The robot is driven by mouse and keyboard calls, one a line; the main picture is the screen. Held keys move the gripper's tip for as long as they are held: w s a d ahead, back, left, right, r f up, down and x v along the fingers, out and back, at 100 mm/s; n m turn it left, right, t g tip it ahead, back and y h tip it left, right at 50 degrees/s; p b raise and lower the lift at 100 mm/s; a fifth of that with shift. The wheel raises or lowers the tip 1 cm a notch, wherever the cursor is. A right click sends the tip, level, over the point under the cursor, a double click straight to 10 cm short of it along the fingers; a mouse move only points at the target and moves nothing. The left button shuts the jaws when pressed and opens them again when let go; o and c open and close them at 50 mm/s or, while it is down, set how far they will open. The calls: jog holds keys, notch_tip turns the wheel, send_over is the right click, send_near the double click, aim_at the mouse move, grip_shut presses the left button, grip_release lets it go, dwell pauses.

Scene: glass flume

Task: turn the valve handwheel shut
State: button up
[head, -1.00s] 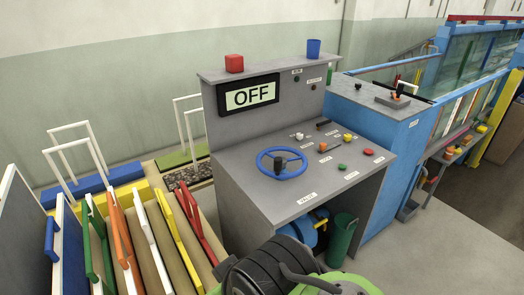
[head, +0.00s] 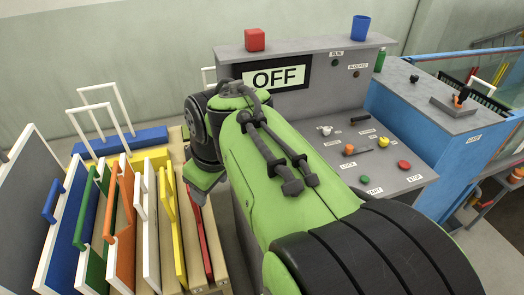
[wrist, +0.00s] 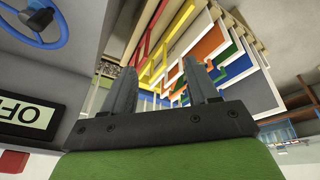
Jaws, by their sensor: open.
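The blue valve handwheel (wrist: 57,42) shows at the top left of the wrist view, on the grey console top, with a dark knob on it. In the head view my raised arm hides it. My gripper (wrist: 162,70) is open and empty, its two fingers apart, and the wheel lies off to their left in the wrist view. In the head view the gripper end hangs left of the console, over the panel rack, and its fingertips are hard to make out. The display (head: 277,77) on the console reads OFF.
A rack of coloured framed panels (head: 122,225) stands left of the console, beneath my gripper. The console (head: 335,100) carries several buttons and knobs, with a red cube (head: 255,40) and a blue cup (head: 360,28) on its upper ledge. A blue cabinet (head: 415,120) adjoins it at right.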

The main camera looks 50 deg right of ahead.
jog(key=w+d+n+y+p, duration=0.1)
jog(key=w+d+n+p, duration=0.2)
jog(key=d, duration=1.2)
jog(key=s+d+f+y+p, duration=0.1)
jog(key=s+d+f, duration=0.1)
jog(key=d, duration=0.6)
jog(key=s+d+f+y+p, duration=0.1)
jog(key=s+d+f, duration=0.15)
jog(key=d, duration=0.45)
jog(key=shift+h, duration=0.3)
jog(key=b+x, duration=0.1)
jog(key=x, duration=0.8)
jog(key=b+x, duration=0.1)
jog(key=x, duration=0.4)
jog(key=shift+w+a+f+b, duration=0.25)
jog(key=shift+w+b, duration=0.1)
jog(key=shift+w, duration=0.05)
jog(key=shift+w+f, duration=0.1)
jog(key=shift+f, duration=0.2)
grip_shut()
